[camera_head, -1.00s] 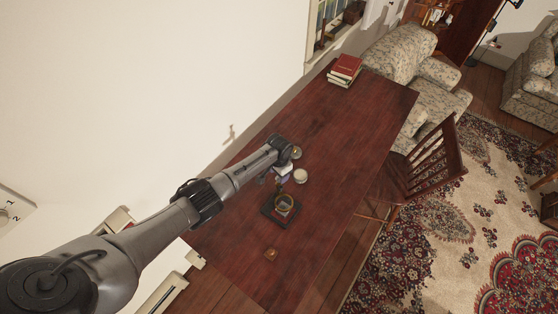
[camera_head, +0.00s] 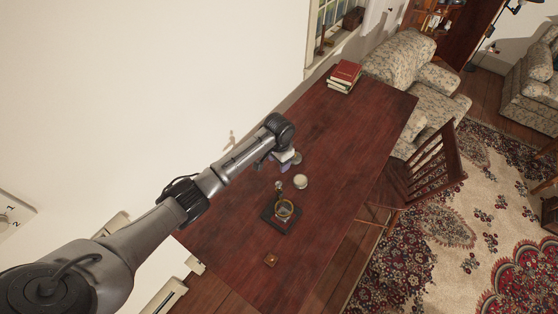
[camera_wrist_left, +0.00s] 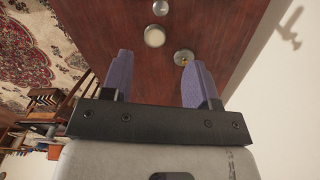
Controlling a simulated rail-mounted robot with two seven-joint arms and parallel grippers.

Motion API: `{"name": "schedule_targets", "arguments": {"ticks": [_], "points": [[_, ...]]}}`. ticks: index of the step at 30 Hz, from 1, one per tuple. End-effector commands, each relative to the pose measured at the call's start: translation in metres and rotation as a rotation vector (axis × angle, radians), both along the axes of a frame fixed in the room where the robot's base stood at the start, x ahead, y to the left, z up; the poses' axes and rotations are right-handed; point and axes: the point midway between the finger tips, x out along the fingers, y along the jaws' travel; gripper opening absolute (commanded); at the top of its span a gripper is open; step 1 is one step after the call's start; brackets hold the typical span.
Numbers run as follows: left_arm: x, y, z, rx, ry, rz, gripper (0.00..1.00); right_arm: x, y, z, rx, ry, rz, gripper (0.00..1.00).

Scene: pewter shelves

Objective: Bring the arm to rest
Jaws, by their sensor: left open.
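My left arm comes in from the left over the dark red wooden table (camera_head: 340,135). Its gripper (camera_head: 285,165) hangs above the table, partly hidden behind the wrist. In the left wrist view my gripper's two purple fingers (camera_wrist_left: 158,68) stand wide apart with nothing between them but tabletop. A small round metal dish with a yellow centre (camera_wrist_left: 184,57) appears beside the right finger, below it on the table. My right gripper is not in view.
On the table are a cream round jar (camera_head: 300,181), a black tray (camera_head: 268,221) holding a glass vessel (camera_head: 284,210), a small wooden square (camera_head: 271,260) and stacked books (camera_head: 344,75). A wooden chair (camera_head: 435,168) stands at the right side. A white wall (camera_head: 150,80) borders the left.

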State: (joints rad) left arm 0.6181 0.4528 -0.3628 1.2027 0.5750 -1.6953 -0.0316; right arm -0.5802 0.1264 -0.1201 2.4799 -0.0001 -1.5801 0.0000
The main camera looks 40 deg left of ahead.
Motion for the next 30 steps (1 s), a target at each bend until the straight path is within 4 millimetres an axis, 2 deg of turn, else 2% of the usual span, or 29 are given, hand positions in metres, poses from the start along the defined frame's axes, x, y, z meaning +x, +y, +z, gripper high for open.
{"name": "schedule_targets", "arguments": {"ticks": [13,17,20,23,25,27,30], "points": [[0.0,0.0,0.0,0.0,-0.002,0.003,0.54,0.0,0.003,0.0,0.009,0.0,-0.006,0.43],[0.007,0.005,0.005,0.045,-0.048,0.01,0.54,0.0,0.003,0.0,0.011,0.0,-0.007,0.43],[0.022,-0.003,0.035,0.101,-0.163,-0.025,0.54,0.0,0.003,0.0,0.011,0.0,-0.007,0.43],[0.036,-0.016,0.085,0.156,-0.331,-0.063,0.54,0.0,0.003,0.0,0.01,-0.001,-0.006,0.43],[0.042,-0.033,0.127,0.182,-0.469,-0.09,0.54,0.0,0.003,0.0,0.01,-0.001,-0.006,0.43],[0.038,-0.052,0.162,0.195,-0.595,-0.112,0.54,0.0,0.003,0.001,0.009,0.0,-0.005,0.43],[0.014,-0.077,0.188,0.195,-0.727,-0.133,0.54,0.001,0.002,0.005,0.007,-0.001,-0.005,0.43]]}}
